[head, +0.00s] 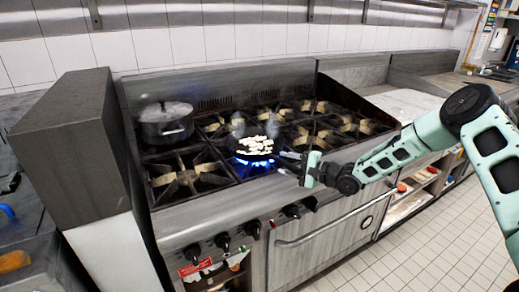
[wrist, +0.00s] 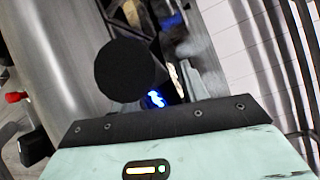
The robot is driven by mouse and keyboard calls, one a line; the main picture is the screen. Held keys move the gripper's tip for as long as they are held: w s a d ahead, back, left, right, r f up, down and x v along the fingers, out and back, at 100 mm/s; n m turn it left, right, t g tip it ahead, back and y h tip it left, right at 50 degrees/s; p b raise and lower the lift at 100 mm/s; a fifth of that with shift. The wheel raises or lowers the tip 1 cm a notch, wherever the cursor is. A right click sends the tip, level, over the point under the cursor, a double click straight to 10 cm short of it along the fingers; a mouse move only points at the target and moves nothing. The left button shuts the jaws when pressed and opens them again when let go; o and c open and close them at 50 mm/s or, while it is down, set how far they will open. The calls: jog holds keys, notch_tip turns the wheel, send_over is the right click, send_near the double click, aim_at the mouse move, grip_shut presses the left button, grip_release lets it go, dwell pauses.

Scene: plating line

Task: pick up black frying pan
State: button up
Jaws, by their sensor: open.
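The black frying pan (head: 265,156) sits on a front burner of the range in the head view, with pale food pieces (head: 256,144) in it and a blue flame under it. Its handle points right, toward my gripper (head: 305,168). My gripper is open beside the handle's end, at the front edge of the range. I cannot tell whether it touches the handle. In the wrist view a dark round shape (wrist: 125,70) stands ahead of my gripper's teal body, with blue flame beside it. I cannot tell what part this shape is.
A lidded metal pot (head: 165,122) stands on the back left burner. Several burner grates (head: 345,124) to the right look bare. Control knobs (head: 223,242) line the front panel above the oven door handle (head: 335,228). A dark block (head: 80,125) rises left of the range.

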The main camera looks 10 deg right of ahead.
grip_shut()
dwell(1.3)
jog(key=shift+r, duration=0.2)
